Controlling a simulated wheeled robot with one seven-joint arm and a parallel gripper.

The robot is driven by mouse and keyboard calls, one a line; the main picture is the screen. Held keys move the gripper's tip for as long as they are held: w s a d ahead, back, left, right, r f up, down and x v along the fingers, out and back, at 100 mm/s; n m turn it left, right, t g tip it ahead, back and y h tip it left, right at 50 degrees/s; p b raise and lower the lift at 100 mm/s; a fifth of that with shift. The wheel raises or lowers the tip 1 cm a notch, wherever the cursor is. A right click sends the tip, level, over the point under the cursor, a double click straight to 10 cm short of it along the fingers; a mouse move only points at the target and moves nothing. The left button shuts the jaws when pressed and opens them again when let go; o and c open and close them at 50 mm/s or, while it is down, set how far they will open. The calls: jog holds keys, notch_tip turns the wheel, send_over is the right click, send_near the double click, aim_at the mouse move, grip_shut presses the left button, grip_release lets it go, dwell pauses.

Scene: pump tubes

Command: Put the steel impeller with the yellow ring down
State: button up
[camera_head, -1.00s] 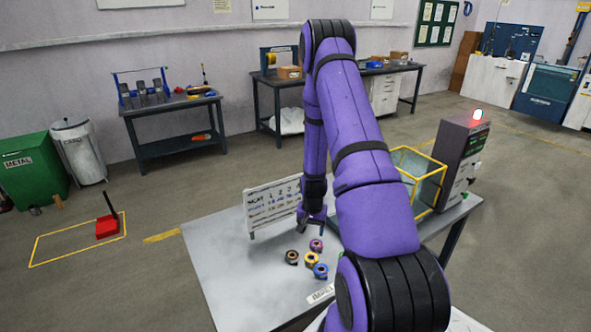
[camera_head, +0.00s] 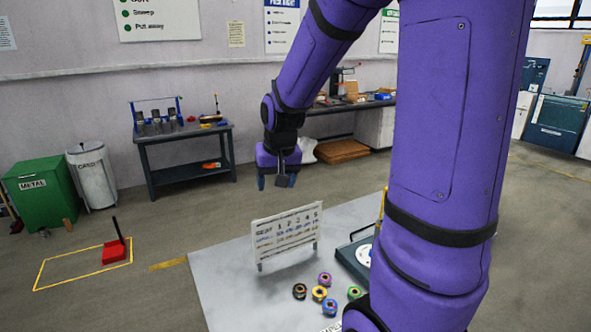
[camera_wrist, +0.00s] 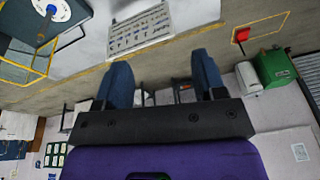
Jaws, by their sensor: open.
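The impeller with the yellow ring (camera_head: 319,293) sits on the grey table (camera_head: 225,290) in the head view, among other impellers with coloured rings. It appears small there, and I cannot make it out in the wrist view. My gripper (camera_head: 275,181) is high in the air, behind and above the white chart board, well apart from the impellers. Its blue fingers are spread, with nothing between them in the wrist view (camera_wrist: 161,60).
Black (camera_head: 300,291), purple (camera_head: 325,279), green (camera_head: 355,292) and blue (camera_head: 329,307) impellers surround the yellow one. The white chart board (camera_head: 287,232) stands behind them. My arm covers the table's right side. A yellow-edged frame (camera_wrist: 35,68) shows in the wrist view.

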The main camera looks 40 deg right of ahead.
jog(key=s+a+r+n, duration=0.1)
jog(key=s+a+r, duration=0.2)
jog(key=s, duration=0.3)
jog(key=s+a+r+n+t, duration=0.1)
jog(key=s+a+r+n, duration=0.1)
jog(key=s+a+r, duration=0.2)
jog(key=s+a+r+n+t, duration=0.1)
jog(key=s+a+r, duration=0.3)
jog(key=s, duration=0.5)
jog(key=shift+r+n+y, duration=0.3)
jog(key=shift+r+n, duration=0.2)
jog(key=shift+r, duration=0.2)
